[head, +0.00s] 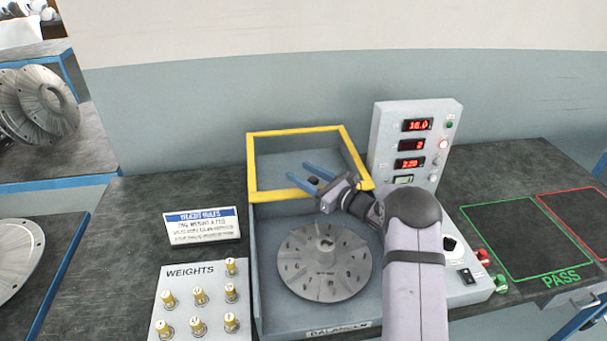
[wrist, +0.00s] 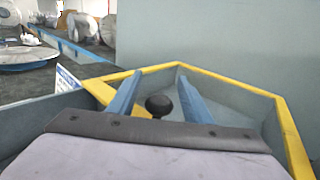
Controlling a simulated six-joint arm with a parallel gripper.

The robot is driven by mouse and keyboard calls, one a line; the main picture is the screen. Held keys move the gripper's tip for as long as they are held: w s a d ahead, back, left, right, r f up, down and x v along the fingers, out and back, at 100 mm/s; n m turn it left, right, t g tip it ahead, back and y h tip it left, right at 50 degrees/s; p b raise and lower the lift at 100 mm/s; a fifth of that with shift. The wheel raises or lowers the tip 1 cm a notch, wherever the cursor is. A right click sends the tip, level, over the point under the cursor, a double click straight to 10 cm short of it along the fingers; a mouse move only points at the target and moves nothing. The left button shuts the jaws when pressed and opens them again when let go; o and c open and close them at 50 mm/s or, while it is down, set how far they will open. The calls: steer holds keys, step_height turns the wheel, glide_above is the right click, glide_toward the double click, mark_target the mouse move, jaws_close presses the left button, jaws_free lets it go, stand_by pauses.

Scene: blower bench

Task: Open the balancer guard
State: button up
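The balancer (head: 262,290) is a grey open box with a bladed metal disc (head: 322,265) lying inside it. Its yellow-framed guard (head: 295,131) is at the back of the box, and the disc in front is uncovered. I cannot tell the guard's exact tilt. A black knob (head: 313,180) sits by the frame's front bar. My gripper (head: 299,172) has its two blue fingers apart, one on each side of the knob. In the wrist view the knob (wrist: 158,105) shows between the fingers, with gaps on both sides; the yellow frame (wrist: 225,77) runs beyond them.
A control box (head: 412,140) with red displays stands right of the balancer. A weights plate (head: 180,292) with several brass weights and a rules sign (head: 202,226) are on the left. A green-outlined PASS area (head: 520,235) lies empty at right, next to a red-outlined area (head: 580,215).

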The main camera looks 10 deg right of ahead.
mark_target(318, 182)
steer(key=b+v, duration=0.2)
steer(key=v, duration=0.3)
steer(key=shift+s+d+f, duration=0.1)
steer(key=shift+s+d, duration=0.1)
steer(key=shift+s, duration=0.1)
steer(key=shift+v, duration=0.8)
